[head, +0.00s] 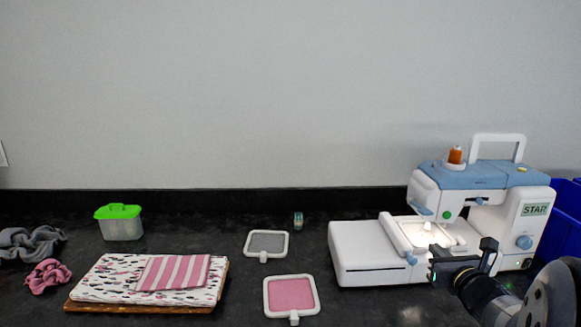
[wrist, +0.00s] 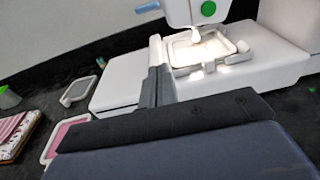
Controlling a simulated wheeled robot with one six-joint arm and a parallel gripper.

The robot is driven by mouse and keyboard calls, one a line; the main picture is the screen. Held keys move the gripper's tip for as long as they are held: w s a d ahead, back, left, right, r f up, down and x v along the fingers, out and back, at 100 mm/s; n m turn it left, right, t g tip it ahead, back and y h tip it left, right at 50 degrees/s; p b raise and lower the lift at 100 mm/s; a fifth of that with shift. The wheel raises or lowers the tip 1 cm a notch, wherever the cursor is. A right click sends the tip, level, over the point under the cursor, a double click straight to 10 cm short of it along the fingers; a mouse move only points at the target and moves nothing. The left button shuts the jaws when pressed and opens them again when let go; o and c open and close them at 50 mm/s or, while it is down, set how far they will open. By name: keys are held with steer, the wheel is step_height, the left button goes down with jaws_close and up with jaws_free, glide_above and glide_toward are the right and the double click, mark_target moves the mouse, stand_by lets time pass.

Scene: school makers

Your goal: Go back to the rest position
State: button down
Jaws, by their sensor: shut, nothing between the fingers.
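My gripper (head: 432,264) is at the lower right in the head view, in front of the white and blue sewing machine (head: 534,228). It is shut with nothing in it. In the wrist view my gripper (wrist: 156,42) points towards the machine's white bed (wrist: 258,70). A white hoop frame (wrist: 190,50) sits on the machine under the lit needle area. Whether my fingers touch the machine cannot be told.
A grey-filled hoop (head: 266,244) and a pink-filled hoop (head: 291,296) lie on the dark counter. Folded fabric (head: 105,279) lies on a wooden board at left. A green-lidded box (head: 120,222), scrunchies (head: 47,275) and a blue bin (head: 565,225) stand around. Counter between board and hoops is clear.

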steer(key=shift+s+r, duration=0.2)
steer(key=shift+s, duration=1.5)
